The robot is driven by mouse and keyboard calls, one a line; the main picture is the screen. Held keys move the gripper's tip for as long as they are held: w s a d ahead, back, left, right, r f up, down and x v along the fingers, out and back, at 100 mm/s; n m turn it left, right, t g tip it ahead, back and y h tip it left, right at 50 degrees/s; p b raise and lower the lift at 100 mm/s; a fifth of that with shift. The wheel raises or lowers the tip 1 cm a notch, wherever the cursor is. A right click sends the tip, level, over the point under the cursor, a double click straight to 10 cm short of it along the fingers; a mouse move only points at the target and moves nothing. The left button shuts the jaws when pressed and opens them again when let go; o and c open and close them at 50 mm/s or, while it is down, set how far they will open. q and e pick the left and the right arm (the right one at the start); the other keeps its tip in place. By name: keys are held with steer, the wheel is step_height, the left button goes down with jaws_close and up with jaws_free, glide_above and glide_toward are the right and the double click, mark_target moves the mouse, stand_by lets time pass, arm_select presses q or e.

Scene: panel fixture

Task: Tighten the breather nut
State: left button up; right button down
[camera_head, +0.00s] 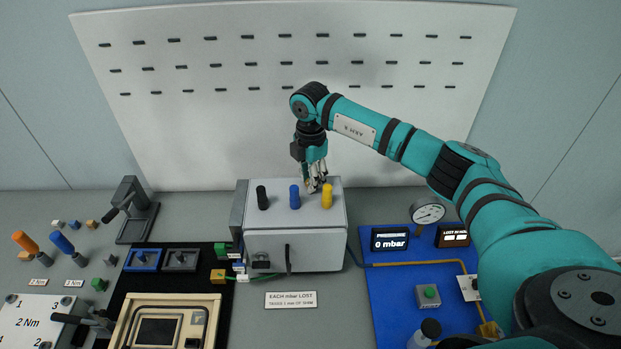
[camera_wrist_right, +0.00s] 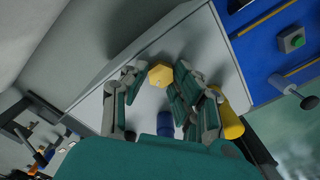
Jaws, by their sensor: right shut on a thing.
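The grey box (camera_head: 295,245) stands on the bench in the middle. A yellow hexagonal nut, which I take for the breather nut (camera_wrist_right: 160,75), sits between the fingertips of my right gripper in the wrist view. My right gripper (camera_head: 315,183) points down at the top of the box (camera_wrist_right: 150,100), between the blue post and the yellow post, and is shut on the nut. In the head view the fingers hide the nut. How tightly the nut is seated cannot be seen. My left gripper is not in view.
Black (camera_head: 262,198), blue (camera_head: 295,197) and yellow (camera_head: 327,196) posts stand on the box, close to my right fingers. A blue panel (camera_head: 395,285) with a 0 mbar display (camera_head: 390,239) and a gauge (camera_head: 428,212) lies to the right. Tools and a beige case (camera_head: 128,328) are left.

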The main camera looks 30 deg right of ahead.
steer(key=shift+w+d+r+m, duration=0.1)
steer(key=shift+m, duration=0.5)
steer(key=m+p, duration=0.1)
steer(key=m, duration=0.1)
steer(key=shift+r+m, duration=0.15)
steer(key=shift+m, duration=0.15)
steer(key=c, duration=1)
jaws_free()
steer(key=shift+f, duration=0.25)
steer(key=shift+c, duration=0.2)
steer(key=shift+r, duration=0.1)
step_height(320, 180, up, 5)
steer(key=p, duration=0.3)
steer(key=shift+f+p, duration=0.2)
steer(key=shift+p, duration=0.2)
steer(key=shift+r, duration=1.1)
